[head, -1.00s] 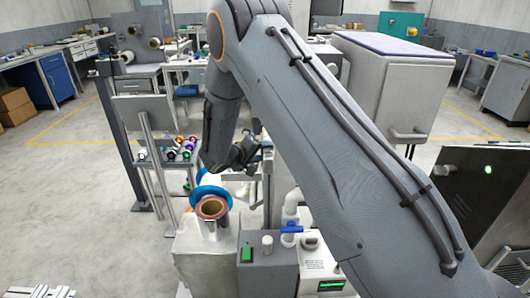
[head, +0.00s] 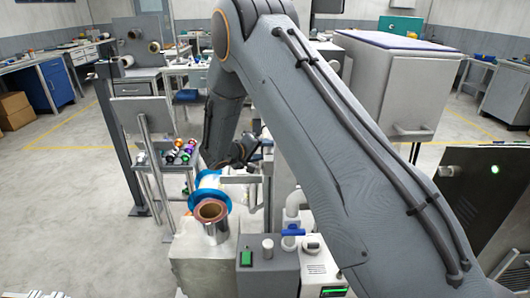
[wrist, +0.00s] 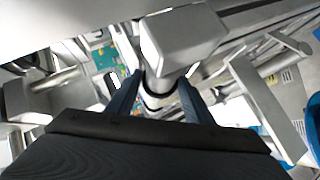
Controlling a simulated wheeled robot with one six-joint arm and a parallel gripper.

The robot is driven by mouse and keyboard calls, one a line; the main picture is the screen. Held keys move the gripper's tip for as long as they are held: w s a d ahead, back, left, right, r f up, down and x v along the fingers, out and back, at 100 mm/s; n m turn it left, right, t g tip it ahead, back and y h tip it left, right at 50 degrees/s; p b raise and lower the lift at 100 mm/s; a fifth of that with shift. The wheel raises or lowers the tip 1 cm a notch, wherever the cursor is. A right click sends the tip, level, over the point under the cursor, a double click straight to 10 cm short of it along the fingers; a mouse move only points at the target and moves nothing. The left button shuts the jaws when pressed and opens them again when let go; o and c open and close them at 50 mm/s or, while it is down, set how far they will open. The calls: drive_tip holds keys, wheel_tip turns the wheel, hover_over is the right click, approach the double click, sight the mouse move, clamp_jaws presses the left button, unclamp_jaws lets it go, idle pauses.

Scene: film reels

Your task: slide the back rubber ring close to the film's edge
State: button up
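The film roll (head: 217,229) is silver with a brown core facing me, on the metal block in the head view. A blue ring (head: 193,201) sits around its axis just behind the front end, and a pale part (head: 208,181) shows behind it. I cannot clearly make out a separate back ring. My gripper (head: 241,152) is behind and to the right of the roll, apart from the blue ring. In the wrist view my gripper (wrist: 158,100) has its two blue fingers apart, with grey machine parts seen beyond them. A blue curved piece (wrist: 247,114) shows at the right edge.
A rack of small coloured spools (head: 180,155) stands left of the roll. A control box (head: 257,268) with a green button and pipes with a blue valve handle (head: 292,230) stand at the right. The floor at left is open.

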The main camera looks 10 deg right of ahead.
drive_tip(key=o, duration=0.3)
drive_tip(key=shift+s+a, duration=0.1)
drive_tip(key=b+v, duration=0.1)
drive_tip(key=v, duration=0.6)
drive_tip(key=shift+s+a+b, duration=0.2)
drive_tip(key=shift+a+b, duration=0.05)
drive_tip(key=shift+b, duration=0.1)
drive_tip(key=shift+r, duration=0.1)
